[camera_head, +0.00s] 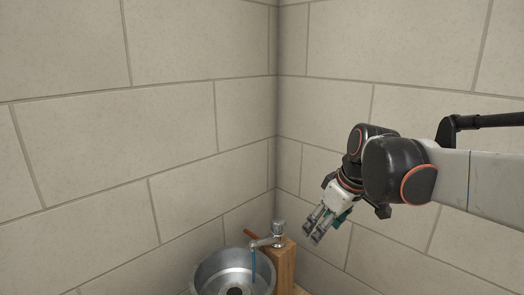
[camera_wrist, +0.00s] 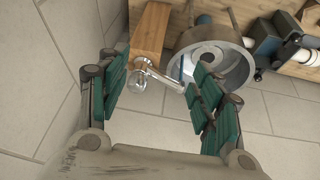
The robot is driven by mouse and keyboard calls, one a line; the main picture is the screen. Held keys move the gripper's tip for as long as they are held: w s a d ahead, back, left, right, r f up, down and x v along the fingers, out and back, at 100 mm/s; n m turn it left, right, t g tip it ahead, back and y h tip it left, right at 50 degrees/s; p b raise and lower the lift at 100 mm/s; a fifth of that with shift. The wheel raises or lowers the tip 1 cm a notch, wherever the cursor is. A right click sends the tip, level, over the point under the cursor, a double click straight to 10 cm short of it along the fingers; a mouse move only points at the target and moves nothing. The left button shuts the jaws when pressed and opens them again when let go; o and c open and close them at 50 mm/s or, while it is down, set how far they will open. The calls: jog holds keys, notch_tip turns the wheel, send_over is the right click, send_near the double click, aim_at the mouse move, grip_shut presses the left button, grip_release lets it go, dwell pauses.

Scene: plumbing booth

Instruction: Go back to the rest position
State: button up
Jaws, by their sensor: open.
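My gripper (camera_head: 314,231) is in the air to the right of the tap, pointing down and to the left. In the wrist view my gripper (camera_wrist: 160,100) has its green-padded fingers spread apart with nothing held between them. The metal tap (camera_head: 278,238) stands on a wooden post beside the basin, with a blue stream or strip below its spout. The tap (camera_wrist: 140,78) shows between the fingers in the wrist view, farther off and apart from them.
A round metal basin (camera_head: 226,268) sits left of the wooden post (camera_head: 284,266). Tiled walls meet in a corner behind. In the wrist view, dark and white pipe parts (camera_wrist: 285,45) lie right of the basin. The space above the basin is clear.

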jog(key=s+d+f+m+t+h+b, duration=0.1)
jog(key=s+d+f+m+b, duration=0.1)
jog(key=s+f, duration=0.4)
jog(key=s+d+f+m+t+h+b, duration=0.1)
jog(key=s+f+m, duration=0.5)
jog(key=s, duration=0.6)
jog(key=d+f+t+b, duration=0.1)
jog(key=d+b, duration=0.1)
jog(key=b, duration=0.1)
jog(key=shift+s, duration=0.4)
